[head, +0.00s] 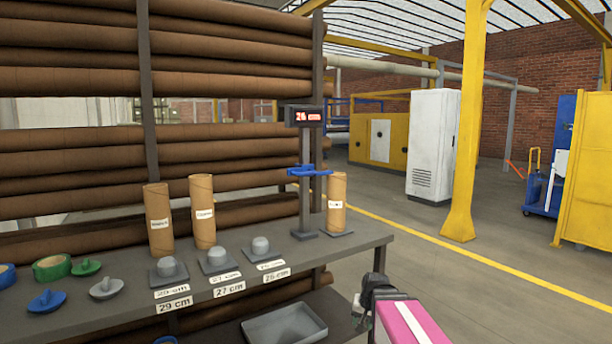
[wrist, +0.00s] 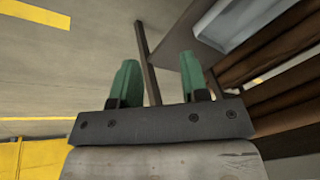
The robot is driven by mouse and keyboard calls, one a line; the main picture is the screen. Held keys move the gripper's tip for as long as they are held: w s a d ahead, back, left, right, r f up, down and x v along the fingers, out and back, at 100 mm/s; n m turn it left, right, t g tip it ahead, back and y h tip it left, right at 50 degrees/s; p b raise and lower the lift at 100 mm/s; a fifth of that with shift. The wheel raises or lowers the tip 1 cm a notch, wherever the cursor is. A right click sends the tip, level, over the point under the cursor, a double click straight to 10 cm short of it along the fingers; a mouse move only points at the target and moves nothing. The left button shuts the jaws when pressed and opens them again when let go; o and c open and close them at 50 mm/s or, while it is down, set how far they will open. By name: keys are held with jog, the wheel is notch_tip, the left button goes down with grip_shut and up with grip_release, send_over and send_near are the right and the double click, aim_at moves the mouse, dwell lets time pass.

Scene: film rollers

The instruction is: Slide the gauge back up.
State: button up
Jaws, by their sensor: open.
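The gauge is a grey post (head: 305,190) standing on the right end of the bench, with a red display reading "26 cm" (head: 305,116) at its top. Its blue slider arm (head: 309,171) sits partway down the post, at about the top of a brown cardboard tube (head: 336,203); I cannot tell whether they touch. My gripper (head: 362,310) is low, beyond the bench's right end and apart from the gauge. In the wrist view, its two green fingers (wrist: 157,80) are spread with nothing between them.
The grey bench (head: 350,246) carries two more tubes (head: 203,212), grey plugs on square bases (head: 168,268), length labels, and green and blue rolls and caps. A grey tray (head: 285,325) lies below. Long brown rolls (head: 70,80) fill the rack behind. The floor on the right is open.

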jog(key=w+a+r+m+t+y, duration=0.2)
jog(key=w+a+r+t, duration=0.15)
jog(key=w+r, duration=0.55)
jog(key=m+t+y, duration=0.5)
jog(key=m+t, duration=0.2)
send_near(306, 174)
jog(key=shift+g, duration=0.25)
jog(key=x, duration=1)
jog(key=shift+w+a+r, duration=0.1)
jog(key=shift+w+r, duration=0.1)
jog(key=shift+w, duration=0.3)
grip_shut()
